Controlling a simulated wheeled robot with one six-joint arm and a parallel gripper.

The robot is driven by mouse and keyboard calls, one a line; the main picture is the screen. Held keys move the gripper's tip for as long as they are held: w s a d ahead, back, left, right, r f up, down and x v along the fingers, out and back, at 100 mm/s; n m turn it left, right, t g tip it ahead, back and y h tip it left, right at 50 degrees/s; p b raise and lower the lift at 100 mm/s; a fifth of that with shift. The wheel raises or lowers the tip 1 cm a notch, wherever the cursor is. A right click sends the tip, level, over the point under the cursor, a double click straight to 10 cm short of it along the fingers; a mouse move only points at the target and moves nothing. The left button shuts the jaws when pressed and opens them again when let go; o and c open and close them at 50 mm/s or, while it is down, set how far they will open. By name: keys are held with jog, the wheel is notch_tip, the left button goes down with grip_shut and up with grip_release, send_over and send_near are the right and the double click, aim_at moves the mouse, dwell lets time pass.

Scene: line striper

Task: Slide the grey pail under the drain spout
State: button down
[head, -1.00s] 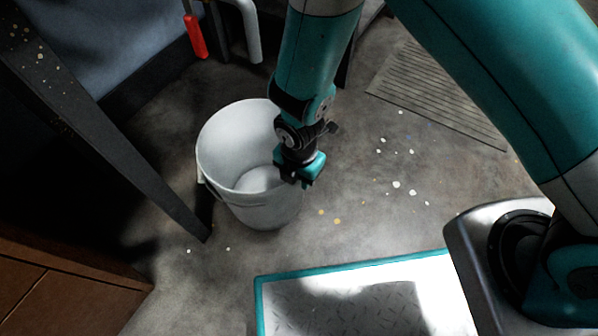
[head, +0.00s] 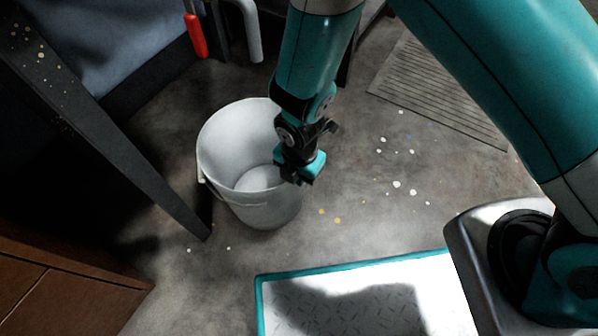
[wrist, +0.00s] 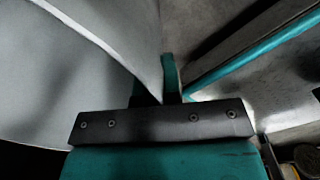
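The grey pail (head: 220,150) stands upright on the floor, left of centre in the head view, with its open top facing up and its inside empty. Its wall fills the left of the wrist view (wrist: 60,80). My gripper (head: 298,180) is at the pail's right rim, pointing down. In the wrist view the fingers (wrist: 160,92) are close together with the pail's wall edge between them, so they look shut on it. A pale pipe (head: 253,35), which looks like the drain spout, hangs down at the top, behind the pail. Its outlet stands apart from the pail.
A red handle (head: 196,36) hangs left of the pipe. A dark slanted leg (head: 150,185) stands close left of the pail. A floor grating (head: 435,95) lies at the upper right, a teal-edged plate (head: 350,266) in front. Paint-spotted floor between them is clear.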

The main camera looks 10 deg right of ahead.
jog(key=shift+s+d, duration=0.1)
jog(key=shift+d, duration=0.05)
dwell(0.7)
jog(key=shift+w+d+p, duration=0.25)
jog(key=shift+w+d, duration=0.2)
jog(key=shift+w, duration=0.35)
jog(key=shift+w+d+p, duration=0.25)
jog(key=shift+w+d, duration=0.15)
jog(key=shift+w, duration=0.4)
jog(key=c, duration=1.2)
grip_release()
notch_tip(320, 180, up, 17)
jog(key=p, duration=0.8)
jog(key=shift+r, duration=0.2)
